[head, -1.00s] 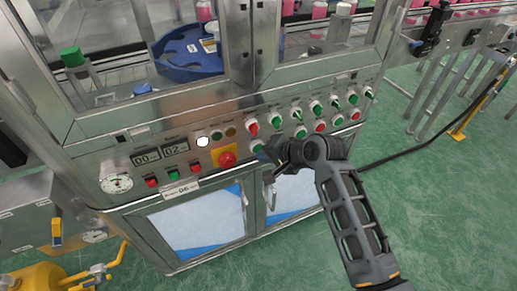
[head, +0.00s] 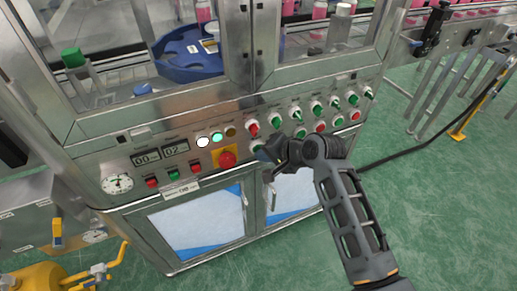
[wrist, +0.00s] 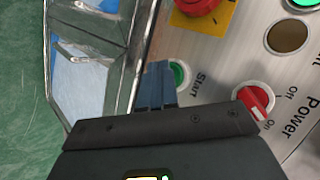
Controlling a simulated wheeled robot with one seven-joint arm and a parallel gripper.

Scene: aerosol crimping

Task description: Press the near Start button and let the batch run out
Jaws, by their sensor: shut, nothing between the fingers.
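The green Start button (wrist: 181,75) has a white ring and a "Start" label in the wrist view. My gripper (wrist: 155,80) is shut and empty, its blue-grey fingertips at the edge of the button and covering part of it. I cannot tell whether they touch it. In the head view my gripper (head: 264,153) is at the panel's lower edge, hiding most of this button. A green lamp (head: 217,138) glows between a lit white lamp (head: 203,141) and a dull amber lamp (head: 230,132). The counter displays (head: 160,154) stand left of them.
A red emergency stop (head: 227,159) on a yellow plate and a red Power switch (wrist: 254,101) are close to my gripper. More knobs and buttons line the panel to the right. Behind the guard windows is a blue turntable (head: 185,62).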

